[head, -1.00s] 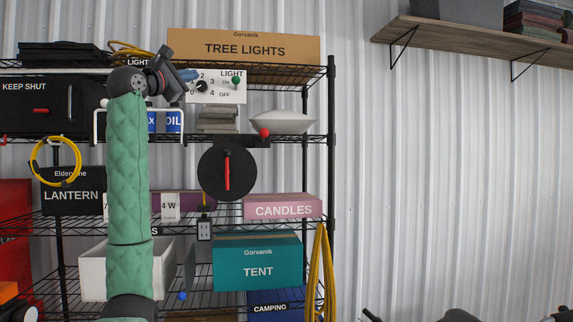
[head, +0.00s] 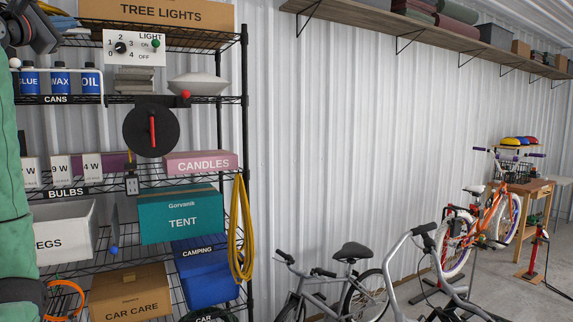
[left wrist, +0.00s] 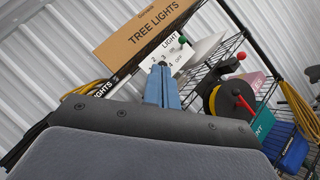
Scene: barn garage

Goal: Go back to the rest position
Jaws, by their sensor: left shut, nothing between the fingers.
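My left gripper (head: 68,24) is at the upper left edge of the head view, in front of the shelf rack and left of the light switch panel (head: 133,47). Its arm, in a green padded sleeve, runs up the left edge. In the left wrist view its blue fingers (left wrist: 162,86) lie side by side, shut with nothing between them. They overlap the lower part of the panel in that view; I cannot tell the distance. My right gripper is in neither view.
The black wire rack (head: 245,150) holds boxes, cans and a black reel (head: 151,130). A yellow hose (head: 240,230) hangs at its right side. A grey bicycle (head: 345,285) and an orange bicycle (head: 485,225) stand to the right. A wooden wall shelf (head: 420,33) runs above.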

